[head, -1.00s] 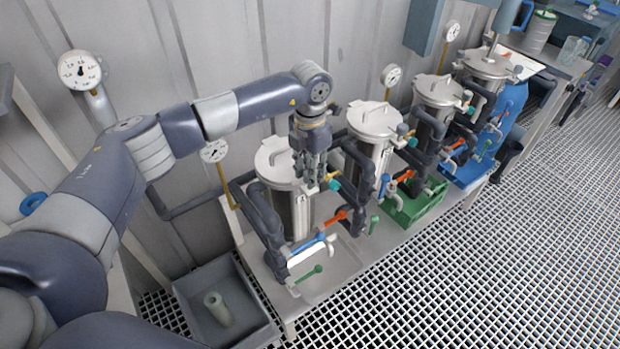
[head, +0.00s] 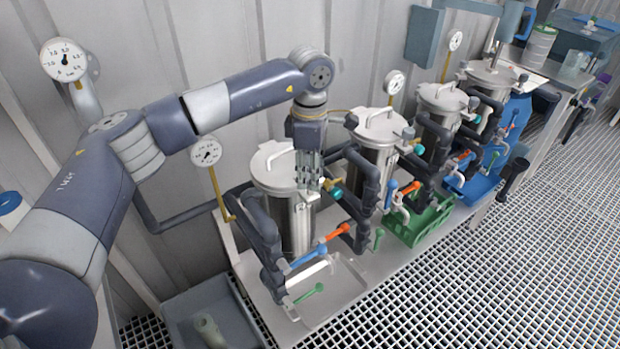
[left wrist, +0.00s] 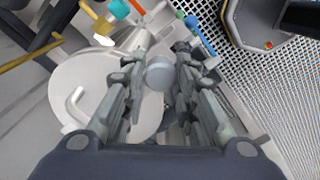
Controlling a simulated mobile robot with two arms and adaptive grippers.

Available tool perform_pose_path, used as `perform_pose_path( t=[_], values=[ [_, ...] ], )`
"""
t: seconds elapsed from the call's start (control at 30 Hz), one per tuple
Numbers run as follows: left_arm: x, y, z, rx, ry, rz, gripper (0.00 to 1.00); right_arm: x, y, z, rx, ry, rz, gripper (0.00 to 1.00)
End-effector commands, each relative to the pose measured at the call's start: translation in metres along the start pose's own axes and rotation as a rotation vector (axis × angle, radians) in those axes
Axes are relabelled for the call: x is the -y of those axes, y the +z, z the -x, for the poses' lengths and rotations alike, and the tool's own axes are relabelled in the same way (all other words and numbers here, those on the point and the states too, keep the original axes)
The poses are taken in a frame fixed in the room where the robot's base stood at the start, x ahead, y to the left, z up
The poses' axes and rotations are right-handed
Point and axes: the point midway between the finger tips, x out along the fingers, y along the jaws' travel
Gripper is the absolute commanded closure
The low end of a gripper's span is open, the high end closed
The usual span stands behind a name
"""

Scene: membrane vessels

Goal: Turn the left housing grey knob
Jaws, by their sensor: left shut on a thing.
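The left housing (head: 298,222) is the nearest steel vessel in the head view, with a round handled lid that also shows in the left wrist view (left wrist: 75,125). Its grey knob (left wrist: 160,73) is a round disc between my fingers in the left wrist view. My left gripper (head: 312,188) points down at the right edge of the lid. In the left wrist view the gripper (left wrist: 160,78) is shut on the knob, one finger on each side. In the head view the fingers mostly hide the knob. My right gripper is not in view.
Dark pipes with an orange handle (head: 337,233), a blue handle (head: 308,257) and a green handle (head: 309,293) stand close in front of the housing. Several similar vessels (head: 375,150) continue right. A grey bin (head: 185,305) sits at lower left. The grated floor is clear at right.

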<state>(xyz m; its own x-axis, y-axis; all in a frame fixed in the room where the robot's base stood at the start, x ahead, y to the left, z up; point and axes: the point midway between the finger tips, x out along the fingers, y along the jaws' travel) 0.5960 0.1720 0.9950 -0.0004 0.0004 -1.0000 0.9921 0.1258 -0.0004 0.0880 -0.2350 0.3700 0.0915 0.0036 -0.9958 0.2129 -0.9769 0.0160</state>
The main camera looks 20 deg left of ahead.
Motion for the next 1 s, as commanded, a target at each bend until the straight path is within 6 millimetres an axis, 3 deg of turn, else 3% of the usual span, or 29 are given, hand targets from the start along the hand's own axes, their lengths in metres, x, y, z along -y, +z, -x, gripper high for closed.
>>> perform_pose_path(
  t=[0.4,0.97,1.0],
  values=[
    [-0.0006,0.0007,0.0006,0.003,0.003,-0.189,0.97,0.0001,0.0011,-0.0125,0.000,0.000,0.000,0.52],
    [-0.0005,0.0009,0.0013,0.003,0.003,-0.214,0.97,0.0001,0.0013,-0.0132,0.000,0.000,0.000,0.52],
    [-0.0005,0.0009,0.0013,0.003,0.003,-0.214,0.67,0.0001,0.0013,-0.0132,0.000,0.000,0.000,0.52]
  ],
)
